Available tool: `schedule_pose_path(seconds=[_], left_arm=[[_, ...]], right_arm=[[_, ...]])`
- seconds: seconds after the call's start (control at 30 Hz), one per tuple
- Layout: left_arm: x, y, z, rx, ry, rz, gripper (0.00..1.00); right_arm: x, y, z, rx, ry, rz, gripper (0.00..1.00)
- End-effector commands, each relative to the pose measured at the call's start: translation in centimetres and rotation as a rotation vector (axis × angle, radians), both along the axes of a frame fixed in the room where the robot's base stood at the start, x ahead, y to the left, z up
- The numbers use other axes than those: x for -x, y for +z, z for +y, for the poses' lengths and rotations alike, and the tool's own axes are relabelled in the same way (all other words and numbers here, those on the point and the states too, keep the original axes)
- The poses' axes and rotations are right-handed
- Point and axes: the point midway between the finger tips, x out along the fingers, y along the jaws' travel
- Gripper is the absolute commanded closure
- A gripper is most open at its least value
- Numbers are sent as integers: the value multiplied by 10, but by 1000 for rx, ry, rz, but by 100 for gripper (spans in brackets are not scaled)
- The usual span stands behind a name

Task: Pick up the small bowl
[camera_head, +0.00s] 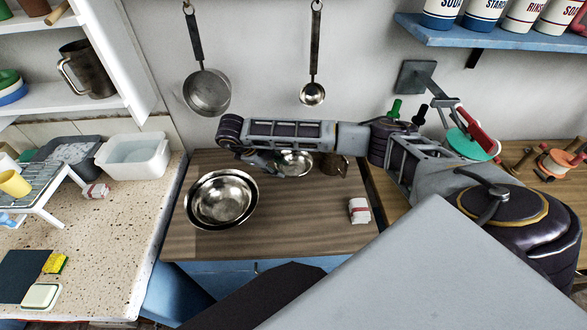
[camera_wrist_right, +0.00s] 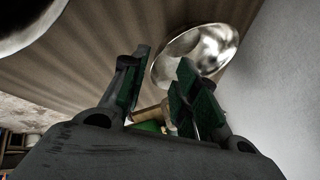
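The small bowl (camera_head: 297,164) is shiny metal and sits on the brown wooden counter, partly hidden behind my right arm. My right gripper (camera_head: 264,163) is low, just left of the small bowl. In the right wrist view the gripper (camera_wrist_right: 163,62) is open, with green pads apart. There the small bowl (camera_wrist_right: 212,45) lies beyond the fingertips, its near rim showing in the gap and the right finger covering part of it. I cannot tell whether they touch. My left gripper is not in view.
Larger nested metal bowls (camera_head: 221,199) stand left of the small bowl. A brown vessel (camera_head: 334,165) stands close to its right. A small white-and-red packet (camera_head: 359,210) lies nearer the front right. The front middle of the wooden counter (camera_head: 300,225) is clear.

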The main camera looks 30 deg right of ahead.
Motion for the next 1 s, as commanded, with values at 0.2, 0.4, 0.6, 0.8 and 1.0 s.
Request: schedule_pose_path(seconds=[0.2,0.4,0.6,0.8,1.0], left_arm=[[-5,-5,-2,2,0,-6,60],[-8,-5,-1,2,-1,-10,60],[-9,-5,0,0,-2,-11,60],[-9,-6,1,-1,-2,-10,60],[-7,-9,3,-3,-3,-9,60]], right_arm=[[1,-11,-7,1,-1,0,70],[1,-13,-9,1,-1,0,70],[1,-12,-9,1,-1,0,70],[2,-16,-10,1,-1,1,70],[4,-26,-14,1,-1,3,70]])
